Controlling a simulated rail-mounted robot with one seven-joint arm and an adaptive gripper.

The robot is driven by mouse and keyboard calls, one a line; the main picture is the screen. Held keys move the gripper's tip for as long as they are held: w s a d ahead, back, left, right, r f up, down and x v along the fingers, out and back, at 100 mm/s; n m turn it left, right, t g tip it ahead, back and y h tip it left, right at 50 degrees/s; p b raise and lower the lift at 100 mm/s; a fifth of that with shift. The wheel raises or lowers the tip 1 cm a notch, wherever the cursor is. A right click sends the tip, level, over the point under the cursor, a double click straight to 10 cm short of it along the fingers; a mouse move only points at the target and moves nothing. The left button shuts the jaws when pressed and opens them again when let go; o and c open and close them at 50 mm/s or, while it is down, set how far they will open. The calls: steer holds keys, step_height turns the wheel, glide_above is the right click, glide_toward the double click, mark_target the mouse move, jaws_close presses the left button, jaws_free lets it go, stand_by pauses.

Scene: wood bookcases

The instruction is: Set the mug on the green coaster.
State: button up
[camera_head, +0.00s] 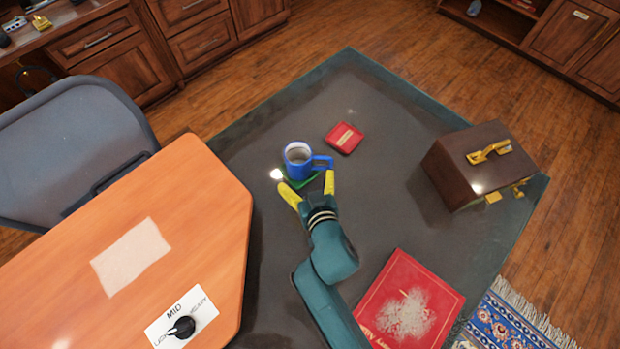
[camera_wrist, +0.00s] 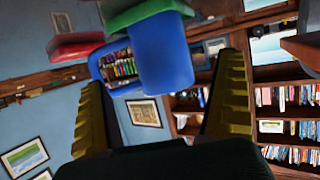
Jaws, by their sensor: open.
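The blue mug (camera_head: 297,162) stands upright on the green coaster (camera_head: 303,182) on the dark table, its handle pointing right. Most of the coaster is hidden under the mug. My gripper (camera_head: 308,186) is open, with its yellow fingers just in front of the mug and its handle. In the wrist view the picture is inverted: the mug (camera_wrist: 162,55) hangs below the green coaster (camera_wrist: 145,11). The mug shows beyond the gap between my open fingers (camera_wrist: 160,88), and nothing is held between them.
A red coaster (camera_head: 344,138) lies behind and right of the mug. A brown box with a gold handle (camera_head: 478,170) stands at the right. A red book (camera_head: 385,285) lies near the front. An orange board with a dial (camera_head: 190,230) is at the left. The middle right of the table is clear.

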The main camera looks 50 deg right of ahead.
steer(key=v, duration=0.4)
steer(key=shift+s+a+r, duration=0.1)
steer(key=shift+s+r, duration=0.05)
steer(key=shift+s, duration=0.05)
steer(key=w+a+r+n+t, duration=0.1)
steer(key=w+a+r+t, duration=0.15)
steer(key=r, duration=0.55)
steer(key=w+a+r+t, duration=0.15)
steer(key=w+r, duration=0.25)
steer(key=r, duration=0.4)
steer(key=s+a+r+n+t+y, duration=0.1)
steer(key=a+r+n+t+y, duration=0.4)
steer(key=r, duration=0.8)
steer(key=s+a+r+n+t+y, duration=0.1)
steer(key=a+r+t+y, duration=0.1)
steer(key=a+r, duration=0.85)
step_height(320, 180, up, 40)
steer(key=d+p, duration=0.3)
steer(key=p, duration=3.5)
steer(key=shift+r+m+p, duration=0.25)
steer(key=shift+m+p, duration=0.05)
steer(key=shift+w, duration=0.15)
